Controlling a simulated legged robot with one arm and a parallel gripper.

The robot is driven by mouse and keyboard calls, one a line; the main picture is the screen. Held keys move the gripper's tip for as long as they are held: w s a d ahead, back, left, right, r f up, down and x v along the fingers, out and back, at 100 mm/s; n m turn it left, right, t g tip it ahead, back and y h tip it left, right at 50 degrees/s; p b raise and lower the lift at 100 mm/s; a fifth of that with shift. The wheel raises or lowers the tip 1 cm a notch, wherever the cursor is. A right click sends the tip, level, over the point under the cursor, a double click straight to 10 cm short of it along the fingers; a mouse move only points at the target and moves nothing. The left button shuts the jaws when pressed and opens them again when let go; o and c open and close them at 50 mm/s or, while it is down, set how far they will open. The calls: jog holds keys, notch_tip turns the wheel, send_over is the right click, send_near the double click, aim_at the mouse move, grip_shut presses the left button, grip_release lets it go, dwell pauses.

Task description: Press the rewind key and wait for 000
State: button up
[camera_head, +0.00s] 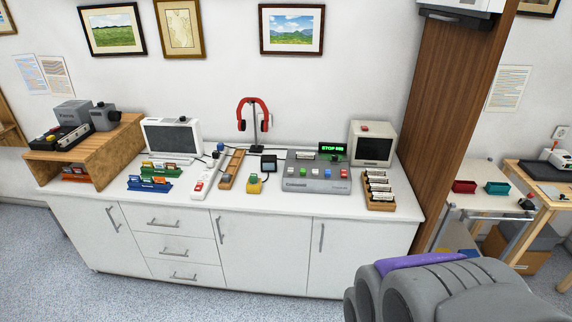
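A grey console (318,184) stands on the white counter, right of centre. It has a row of several small coloured keys on its sloped front; their labels are too small to read, so I cannot tell which is the rewind key. A dark display (332,148) at its back right glows green and reads "STOP" followed by digits that are hard to make out. My gripper's fingers do not show. A large rounded grey part with a purple band, at the bottom right, appears to be my arm; it is apart from the console and in front of the counter.
A small monitor (372,144) and a wooden rack (378,192) flank the console on the right. Red headphones on a stand (253,122), a power strip (204,178) and a white-framed screen (172,138) stand left. A brown panel (462,110) rises at the counter's right end. Floor in front is clear.

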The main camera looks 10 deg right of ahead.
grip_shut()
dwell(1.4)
